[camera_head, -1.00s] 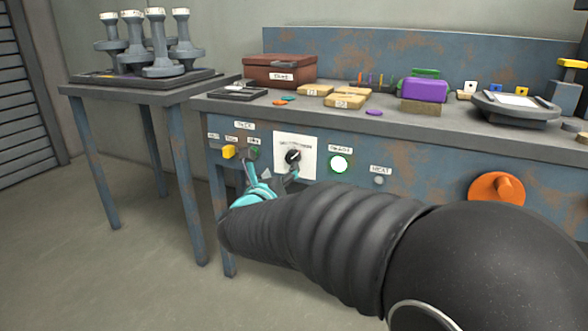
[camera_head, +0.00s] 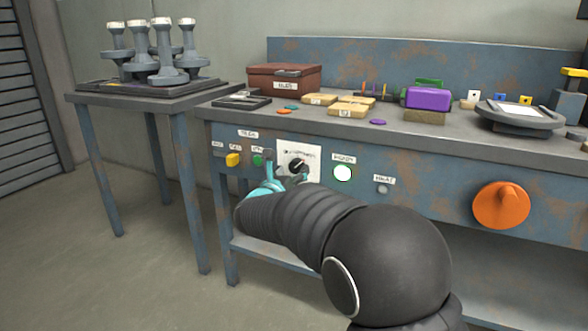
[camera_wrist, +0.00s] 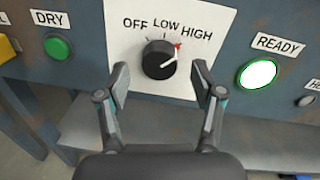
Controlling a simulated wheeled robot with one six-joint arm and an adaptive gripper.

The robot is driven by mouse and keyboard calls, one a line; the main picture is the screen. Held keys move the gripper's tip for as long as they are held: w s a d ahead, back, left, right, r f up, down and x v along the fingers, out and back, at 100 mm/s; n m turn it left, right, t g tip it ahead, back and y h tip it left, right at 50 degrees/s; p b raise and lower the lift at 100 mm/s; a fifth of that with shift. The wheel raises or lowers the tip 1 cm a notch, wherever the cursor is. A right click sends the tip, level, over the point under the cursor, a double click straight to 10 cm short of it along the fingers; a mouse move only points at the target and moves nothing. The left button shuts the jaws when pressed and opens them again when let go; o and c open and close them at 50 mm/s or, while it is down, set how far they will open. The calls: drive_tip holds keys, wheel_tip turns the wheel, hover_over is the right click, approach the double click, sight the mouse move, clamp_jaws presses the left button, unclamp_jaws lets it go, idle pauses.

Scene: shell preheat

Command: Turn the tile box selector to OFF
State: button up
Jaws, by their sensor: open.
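The selector is a black round knob (camera_wrist: 158,60) on a white plate (camera_wrist: 125,75) marked OFF, LOW and HIGH. In the head view the knob (camera_head: 297,166) sits on the bench's front panel. My gripper (camera_wrist: 161,75) is open, with one finger on each side of the knob's lower half in the wrist view. The fingers look apart from the knob, and I cannot tell whether they reach its depth. In the head view my gripper (camera_head: 288,181) is just below the knob, partly hidden by my arm.
A green DRY button (camera_wrist: 58,47) is left of the plate, and a lit READY button (camera_wrist: 257,75) is right of it. A yellow switch (camera_head: 233,159) and a large orange knob (camera_head: 501,206) share the panel. A bench shelf (camera_wrist: 250,133) lies below.

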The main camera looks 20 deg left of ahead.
drive_tip(key=shift+w, duration=0.95)
drive_tip(key=c, duration=1.1)
drive_tip(key=shift+c, duration=0.2)
